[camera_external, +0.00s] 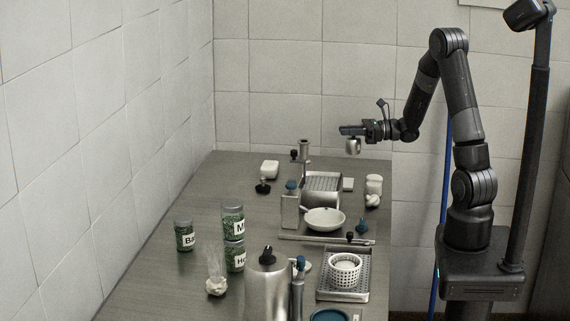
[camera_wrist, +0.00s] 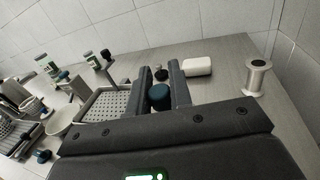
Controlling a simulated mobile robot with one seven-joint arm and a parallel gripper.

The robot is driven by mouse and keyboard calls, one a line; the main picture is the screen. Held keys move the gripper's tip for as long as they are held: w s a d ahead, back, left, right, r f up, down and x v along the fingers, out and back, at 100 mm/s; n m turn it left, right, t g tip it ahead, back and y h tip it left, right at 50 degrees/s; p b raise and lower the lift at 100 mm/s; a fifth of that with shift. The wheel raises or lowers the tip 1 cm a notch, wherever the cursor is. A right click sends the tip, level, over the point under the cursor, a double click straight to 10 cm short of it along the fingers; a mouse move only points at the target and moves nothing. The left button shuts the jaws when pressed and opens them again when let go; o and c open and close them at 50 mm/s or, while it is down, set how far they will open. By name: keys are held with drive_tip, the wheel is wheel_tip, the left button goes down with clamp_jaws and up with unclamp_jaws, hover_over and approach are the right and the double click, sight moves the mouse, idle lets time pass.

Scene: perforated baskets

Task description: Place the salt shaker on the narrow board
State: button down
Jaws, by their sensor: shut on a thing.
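My gripper (camera_external: 350,131) is raised above the far right end of the counter. It is shut on a small silver shaker (camera_external: 353,146), which hangs below the fingers and appears clear of the counter. In the wrist view, its dark blue top (camera_wrist: 159,96) sits between the two fingers of my gripper (camera_wrist: 163,92). I take this as the salt shaker. A long thin strip (camera_external: 300,238), which looks like the narrow board, lies across the middle of the counter in the external view. A white pan (camera_external: 324,220) stands at its far side; I cannot tell whether they touch.
A perforated metal basket (camera_external: 322,188) stands between my gripper and the strip. A white block (camera_external: 270,168) and a silver spool-shaped piece (camera_wrist: 257,78) are at the far end. Green jars (camera_external: 233,221), a steel flask (camera_external: 267,290) and a round white basket (camera_external: 345,270) crowd the near part.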

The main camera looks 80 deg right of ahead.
drive_tip(key=shift+w+a+f, duration=0.7)
drive_tip(key=shift+w+f, duration=0.4)
drive_tip(key=shift+f, duration=0.35)
drive_tip(key=shift+w+a+f, duration=0.7)
drive_tip(key=shift+w+f, duration=0.45)
drive_tip(key=shift+f, duration=0.35)
drive_tip(key=shift+w+a+f, duration=0.7)
drive_tip(key=shift+w+f, duration=0.4)
drive_tip(key=shift+f, duration=0.35)
drive_tip(key=shift+f, duration=0.15)
drive_tip(key=c, duration=1.3)
unclamp_jaws()
